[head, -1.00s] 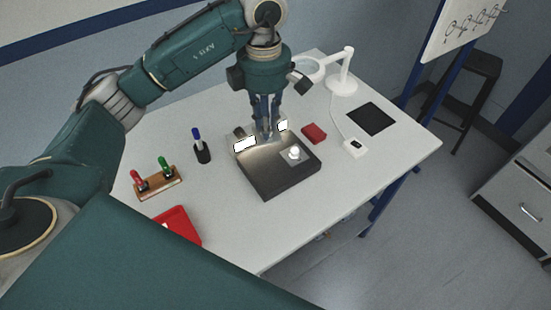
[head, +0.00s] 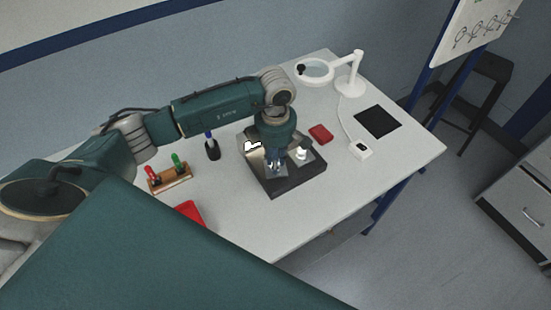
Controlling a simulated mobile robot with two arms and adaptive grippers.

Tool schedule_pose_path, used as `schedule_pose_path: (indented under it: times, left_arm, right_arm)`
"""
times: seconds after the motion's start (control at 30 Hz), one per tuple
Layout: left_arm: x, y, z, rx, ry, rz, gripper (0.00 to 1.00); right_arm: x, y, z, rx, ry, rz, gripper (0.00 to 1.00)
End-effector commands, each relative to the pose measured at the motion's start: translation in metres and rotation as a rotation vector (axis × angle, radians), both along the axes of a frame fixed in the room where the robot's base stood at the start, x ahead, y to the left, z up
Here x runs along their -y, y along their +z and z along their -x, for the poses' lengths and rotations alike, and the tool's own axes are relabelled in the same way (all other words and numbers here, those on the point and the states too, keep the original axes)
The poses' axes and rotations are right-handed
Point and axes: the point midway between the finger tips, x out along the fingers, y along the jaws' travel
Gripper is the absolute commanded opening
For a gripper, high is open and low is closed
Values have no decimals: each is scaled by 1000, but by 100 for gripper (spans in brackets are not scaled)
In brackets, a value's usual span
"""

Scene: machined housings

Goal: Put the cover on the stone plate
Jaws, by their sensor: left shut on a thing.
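The dark stone plate (head: 298,186) lies on the white table, near the middle of the head view. I cannot tell whether the cover touches the plate. A small pale round part (head: 302,153) stands on the plate, right of the gripper. My right gripper is not in view.
A bright metallic piece (head: 252,146) shows at the plate's back left. A red box (head: 320,133), magnifier lamp (head: 348,84) and black mat (head: 377,121) are behind. A pen cup (head: 212,150), wooden stand (head: 169,180) and red tray (head: 190,212) are left. The front right tabletop is clear.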

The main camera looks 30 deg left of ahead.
Motion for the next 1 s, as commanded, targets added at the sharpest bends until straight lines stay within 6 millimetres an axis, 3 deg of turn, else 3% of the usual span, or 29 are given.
schedule_pose_path:
  times: [0.27,0.3,0.37,0.77,1.0]
  left_arm:
    - [0,-4,0,1,0,0,0]
    - [0,-2,0,1,0,0,27]
    - [0,-2,0,0,0,0,38]
    - [0,4,-1,2,0,0,38]
    - [0,46,-2,8,0,0,38]
  right_arm:
    - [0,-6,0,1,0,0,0]
    - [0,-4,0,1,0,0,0]
    - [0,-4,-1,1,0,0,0]
    - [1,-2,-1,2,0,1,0]
    - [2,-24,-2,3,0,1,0]
